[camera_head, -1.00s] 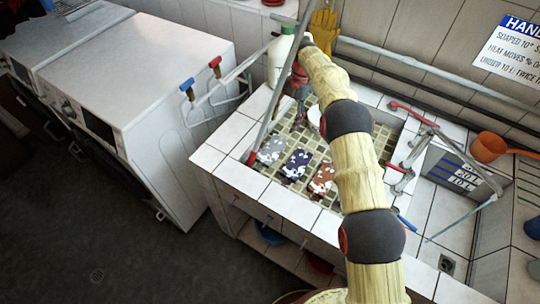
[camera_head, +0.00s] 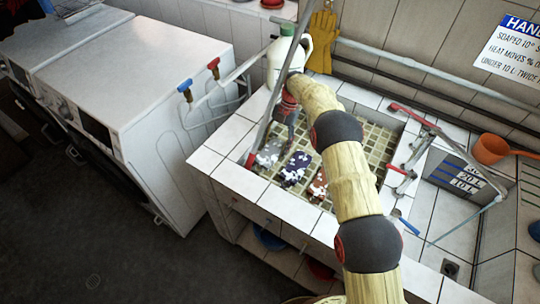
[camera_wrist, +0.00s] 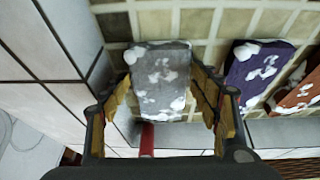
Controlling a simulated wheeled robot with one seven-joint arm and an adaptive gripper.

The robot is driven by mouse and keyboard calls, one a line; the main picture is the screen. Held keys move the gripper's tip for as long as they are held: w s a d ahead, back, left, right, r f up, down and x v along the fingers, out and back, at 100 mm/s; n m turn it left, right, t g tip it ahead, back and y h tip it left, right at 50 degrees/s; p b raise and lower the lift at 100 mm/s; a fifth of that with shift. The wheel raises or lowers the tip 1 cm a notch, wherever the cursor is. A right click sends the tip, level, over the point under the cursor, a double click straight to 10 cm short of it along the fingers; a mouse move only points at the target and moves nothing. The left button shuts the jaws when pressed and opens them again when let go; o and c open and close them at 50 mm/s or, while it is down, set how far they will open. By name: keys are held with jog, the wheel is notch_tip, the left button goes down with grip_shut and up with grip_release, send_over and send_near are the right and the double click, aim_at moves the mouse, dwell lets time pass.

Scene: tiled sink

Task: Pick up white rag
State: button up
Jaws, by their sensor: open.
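The whitish-grey rag with white foam patches (camera_wrist: 160,72) lies flat on the tiled sink floor in the wrist view. It also shows in the head view (camera_head: 268,153), left of the other rags and partly behind my gripper. My gripper (camera_wrist: 163,92) is open and empty, with one yellow-padded finger at each side of the rag. The fingers are over or around its near part; whether they touch it I cannot tell. In the head view my gripper (camera_head: 283,118) is above the sink's left part.
A purple rag (camera_wrist: 256,70) and a red-brown rag (camera_wrist: 303,92) lie to the right. A slanted grey pipe with a red end (camera_head: 268,100) crosses the sink's left side. A white jug (camera_head: 284,62) stands behind. The sink rim (camera_head: 235,180) is close by.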

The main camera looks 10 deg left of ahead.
jog(key=c, duration=0.4)
jog(key=c, duration=0.5)
jog(key=shift+r, duration=0.1)
